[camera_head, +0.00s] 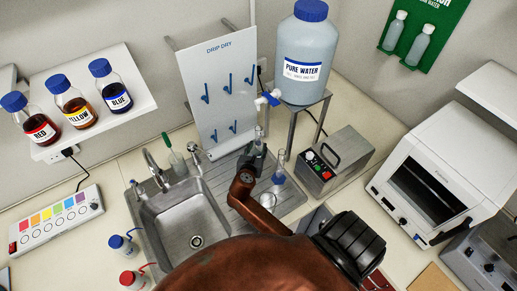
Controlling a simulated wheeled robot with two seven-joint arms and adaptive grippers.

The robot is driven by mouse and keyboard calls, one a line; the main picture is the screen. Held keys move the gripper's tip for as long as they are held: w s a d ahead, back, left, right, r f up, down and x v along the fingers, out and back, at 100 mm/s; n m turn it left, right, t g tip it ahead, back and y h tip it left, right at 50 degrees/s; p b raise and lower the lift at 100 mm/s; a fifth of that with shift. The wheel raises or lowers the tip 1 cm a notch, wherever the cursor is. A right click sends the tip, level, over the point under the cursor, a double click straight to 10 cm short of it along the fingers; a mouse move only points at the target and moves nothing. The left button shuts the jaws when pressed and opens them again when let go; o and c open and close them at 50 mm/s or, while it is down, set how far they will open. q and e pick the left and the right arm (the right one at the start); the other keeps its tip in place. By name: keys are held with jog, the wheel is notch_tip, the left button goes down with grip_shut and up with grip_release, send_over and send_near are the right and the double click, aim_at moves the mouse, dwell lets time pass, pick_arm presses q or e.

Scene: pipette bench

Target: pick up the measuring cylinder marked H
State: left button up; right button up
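My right gripper (257,149), dark and small in the picture, is over the sink's drainboard at the end of my brown arm. The upper part of a clear glass cylinder (258,132) shows right at its fingertips; its lower part is hidden behind the gripper. Whether the fingers are closed on it I cannot tell. A second clear cylinder (280,165) with a blue base stands upright on the drainboard just right of the gripper. No letter is legible on either cylinder. My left gripper is not in view.
The pure water bottle (306,50) sits on a stand, its tap (268,98) above the gripper. The drip dry board (220,85) rises behind. A grey box (333,160) with buttons is to the right. The sink (185,225) is left of my arm.

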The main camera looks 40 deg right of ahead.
aim_at(259, 144)
jog(key=x, duration=0.5)
jog(key=shift+s+r, duration=0.1)
jog(key=shift+s, duration=0.05)
jog(key=shift+c, duration=0.6)
grip_shut()
